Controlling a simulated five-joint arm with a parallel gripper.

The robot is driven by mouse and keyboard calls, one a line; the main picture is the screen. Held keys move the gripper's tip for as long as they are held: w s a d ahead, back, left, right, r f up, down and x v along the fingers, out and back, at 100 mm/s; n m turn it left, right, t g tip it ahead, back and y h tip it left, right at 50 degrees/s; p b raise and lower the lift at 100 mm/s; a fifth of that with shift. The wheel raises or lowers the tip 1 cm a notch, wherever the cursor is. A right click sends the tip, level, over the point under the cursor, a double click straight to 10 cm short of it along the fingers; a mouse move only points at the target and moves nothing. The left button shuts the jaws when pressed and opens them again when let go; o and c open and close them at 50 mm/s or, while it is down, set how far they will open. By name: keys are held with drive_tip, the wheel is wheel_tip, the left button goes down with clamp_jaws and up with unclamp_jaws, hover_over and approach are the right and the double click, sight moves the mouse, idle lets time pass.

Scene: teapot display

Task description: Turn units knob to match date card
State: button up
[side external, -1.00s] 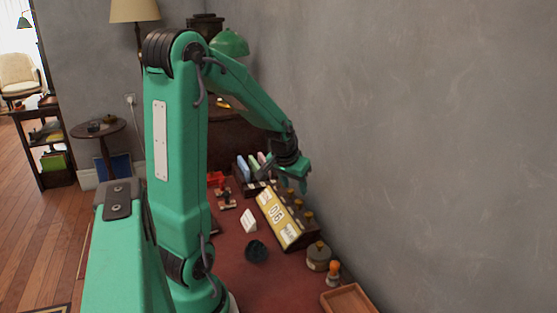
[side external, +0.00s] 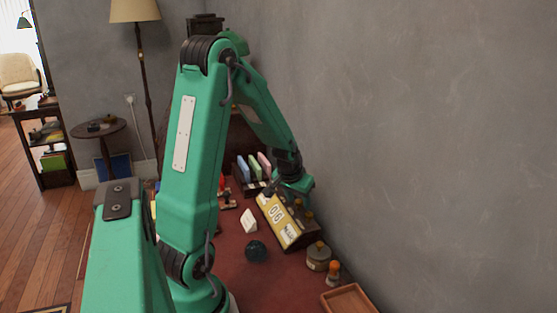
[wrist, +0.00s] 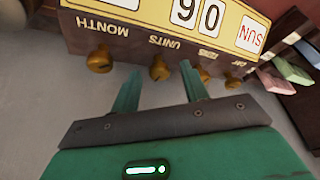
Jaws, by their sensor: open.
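The yellow-faced calendar box (side external: 270,209) stands by the wall and reads 06. In the wrist view its face (wrist: 240,10) is upside down, with MONTH, UNITS, TENS and DAY labels. The brass units knob (wrist: 159,68) projects from the box edge. My gripper (wrist: 161,83) is open, its two fingers to either side of that knob's line, with the knob just beyond the fingertips. Nothing is between the fingers. In the side view my gripper (side external: 296,192) is above the box's wall side, fingertips hard to see. A small white card (side external: 249,221), perhaps the date card, stands before the box; its writing is unreadable.
The month knob (wrist: 100,59) and tens knob (wrist: 203,74) flank the units knob closely. The wall is close behind the box. A rack of coloured cards (side external: 252,168), a dark round object (side external: 255,250), a round tin (side external: 318,256) and a wooden tray (side external: 350,299) stand nearby.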

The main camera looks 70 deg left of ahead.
clamp_jaws()
drive_tip(key=c, duration=1)
unclamp_jaws()
drive_tip(key=shift+n, duration=0.3)
drive_tip(key=shift+w+d+n, duration=0.1)
drive_tip(key=shift+n, duration=1.1)
unclamp_jaws()
